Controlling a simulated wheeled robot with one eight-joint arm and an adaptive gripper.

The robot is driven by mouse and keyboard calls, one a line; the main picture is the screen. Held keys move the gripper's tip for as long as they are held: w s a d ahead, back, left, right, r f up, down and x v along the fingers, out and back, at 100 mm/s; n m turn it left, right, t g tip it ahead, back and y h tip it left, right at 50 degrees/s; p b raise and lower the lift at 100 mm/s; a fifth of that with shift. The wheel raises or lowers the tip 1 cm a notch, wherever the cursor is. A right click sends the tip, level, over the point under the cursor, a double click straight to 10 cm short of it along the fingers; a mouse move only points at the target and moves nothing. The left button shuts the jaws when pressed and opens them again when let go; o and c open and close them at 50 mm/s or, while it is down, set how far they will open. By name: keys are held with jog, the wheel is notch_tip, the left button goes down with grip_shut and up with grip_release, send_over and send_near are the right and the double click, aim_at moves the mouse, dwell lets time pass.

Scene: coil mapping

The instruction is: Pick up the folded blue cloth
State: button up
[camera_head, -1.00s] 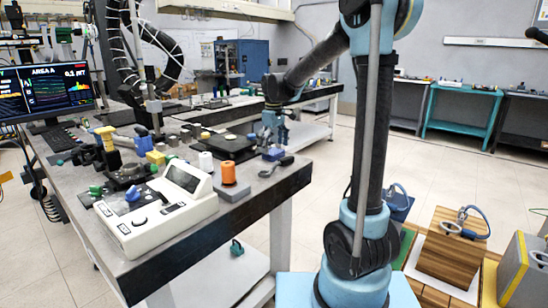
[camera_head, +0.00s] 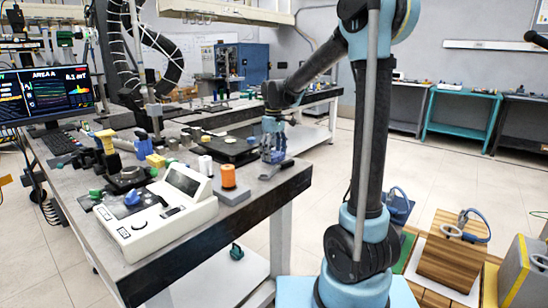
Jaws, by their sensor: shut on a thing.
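My gripper (camera_head: 272,158) is down at the tabletop near the right end of the workbench, pointing downward. It is shut on the folded blue cloth (camera_head: 268,157), a small dark-blue patch low between the fingers. The fingers cover most of the cloth, so its folds are hard to make out. I cannot tell whether it still touches the tabletop.
A dark-handled tool (camera_head: 276,170) lies just in front of my gripper. An orange spool (camera_head: 228,176) and a white spool (camera_head: 206,165) stand to the left. A white meter box (camera_head: 160,215) sits at the bench's (camera_head: 235,225) front edge. A flat black case (camera_head: 230,149) lies behind.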

aim_at(274, 154)
notch_tip(274, 154, up, 10)
dwell(0.5)
jog(key=shift+f, duration=0.1)
